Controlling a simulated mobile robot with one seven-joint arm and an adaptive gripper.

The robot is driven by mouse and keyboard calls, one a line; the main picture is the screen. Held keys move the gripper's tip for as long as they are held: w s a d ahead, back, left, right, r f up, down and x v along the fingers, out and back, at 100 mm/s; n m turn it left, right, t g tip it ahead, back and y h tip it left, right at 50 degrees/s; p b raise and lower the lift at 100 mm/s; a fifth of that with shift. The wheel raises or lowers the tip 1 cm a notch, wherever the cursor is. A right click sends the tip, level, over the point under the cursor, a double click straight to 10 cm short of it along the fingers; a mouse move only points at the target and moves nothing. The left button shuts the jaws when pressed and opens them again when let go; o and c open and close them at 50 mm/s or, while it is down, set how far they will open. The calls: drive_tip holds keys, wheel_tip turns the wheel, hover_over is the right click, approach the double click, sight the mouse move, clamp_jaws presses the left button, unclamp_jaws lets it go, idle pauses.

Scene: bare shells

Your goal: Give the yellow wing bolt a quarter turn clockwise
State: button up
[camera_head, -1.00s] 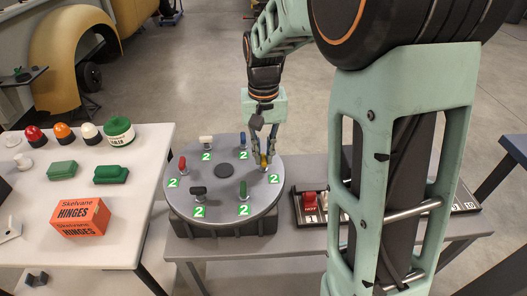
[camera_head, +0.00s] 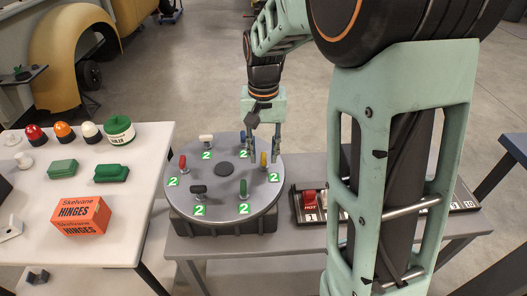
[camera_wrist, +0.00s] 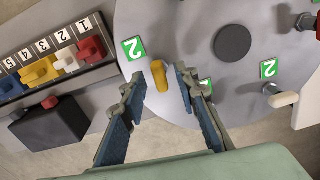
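The yellow wing bolt (camera_head: 263,160) stands on the right side of the round grey plate (camera_head: 222,205), beside a green "2" label. In the wrist view the yellow wing bolt (camera_wrist: 160,75) lies between the fingertips, its wing running nearly up and down the picture. My gripper (camera_head: 262,147) is open above the bolt. In the wrist view my gripper (camera_wrist: 163,84) has one finger on each side of the bolt, with a gap on both sides. Nothing is held.
Red (camera_head: 182,163), white (camera_head: 206,140), blue (camera_head: 242,138), green (camera_head: 243,189) and black (camera_head: 198,190) bolts stand around the plate. A numbered board with coloured pieces (camera_head: 308,199) lies to the right. A white table (camera_head: 140,185) with lamps and boxes is at left.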

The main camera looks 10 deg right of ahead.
sight(263, 156)
wheel_tip(263, 156, up, 12)
idle(0.6)
